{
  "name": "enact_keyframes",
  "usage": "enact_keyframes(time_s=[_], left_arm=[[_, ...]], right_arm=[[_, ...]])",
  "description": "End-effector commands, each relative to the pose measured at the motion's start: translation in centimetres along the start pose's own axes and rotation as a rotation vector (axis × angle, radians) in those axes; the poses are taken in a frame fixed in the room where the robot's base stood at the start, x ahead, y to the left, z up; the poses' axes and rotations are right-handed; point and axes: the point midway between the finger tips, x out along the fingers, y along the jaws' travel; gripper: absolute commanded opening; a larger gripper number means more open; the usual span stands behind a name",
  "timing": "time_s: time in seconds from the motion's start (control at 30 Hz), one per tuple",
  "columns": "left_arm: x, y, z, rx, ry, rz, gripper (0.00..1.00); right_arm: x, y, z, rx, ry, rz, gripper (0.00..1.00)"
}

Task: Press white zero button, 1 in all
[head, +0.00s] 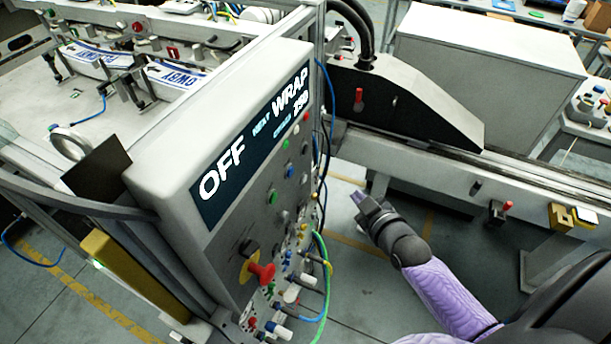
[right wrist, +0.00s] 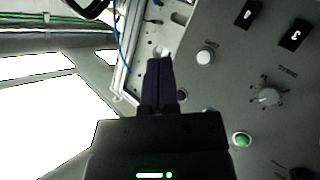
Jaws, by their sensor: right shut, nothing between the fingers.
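The control cabinet (head: 225,135) stands in the middle of the head view, with a dark display reading OFF, NEXT WRAP and a number. Its side panel carries small coloured buttons and knobs. In the right wrist view a round white button (right wrist: 205,57) sits on the grey panel, up and right of my fingertips; I cannot read a zero label on it. My right gripper (head: 358,198) is shut and empty, to the right of the panel and apart from it. Its dark closed fingers (right wrist: 160,65) also show in the right wrist view. My left gripper is not in view.
A green button (right wrist: 242,140) and a grey knob (right wrist: 266,97) are near the white button. A red-handled switch (head: 262,271) and cables (head: 324,270) stick out low on the panel. A conveyor rail (head: 425,165) runs behind my right gripper.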

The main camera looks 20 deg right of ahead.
Motion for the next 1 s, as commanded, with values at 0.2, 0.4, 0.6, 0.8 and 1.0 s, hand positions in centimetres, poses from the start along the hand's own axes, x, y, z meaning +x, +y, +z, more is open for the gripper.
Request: enact_keyframes(time_s=[0.2, 0.4, 0.6, 0.8, 1.0], left_arm=[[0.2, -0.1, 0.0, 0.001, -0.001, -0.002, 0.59], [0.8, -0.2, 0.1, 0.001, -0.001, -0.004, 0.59], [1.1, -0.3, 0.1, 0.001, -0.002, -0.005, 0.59], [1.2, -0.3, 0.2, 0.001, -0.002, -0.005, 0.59], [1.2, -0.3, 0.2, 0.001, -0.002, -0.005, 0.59]], right_arm=[[0.9, -0.6, -0.5, 0.002, 0.001, 0.002, 0.00], [3.0, -2.2, -2.0, 0.004, 0.001, 0.002, 0.00], [4.9, -3.6, -3.5, 0.004, 0.000, 0.000, 0.00], [6.0, -4.3, -4.3, 0.001, 0.000, 0.000, 0.00], [6.2, -4.5, -4.5, 0.000, -0.001, -0.001, 0.00]])
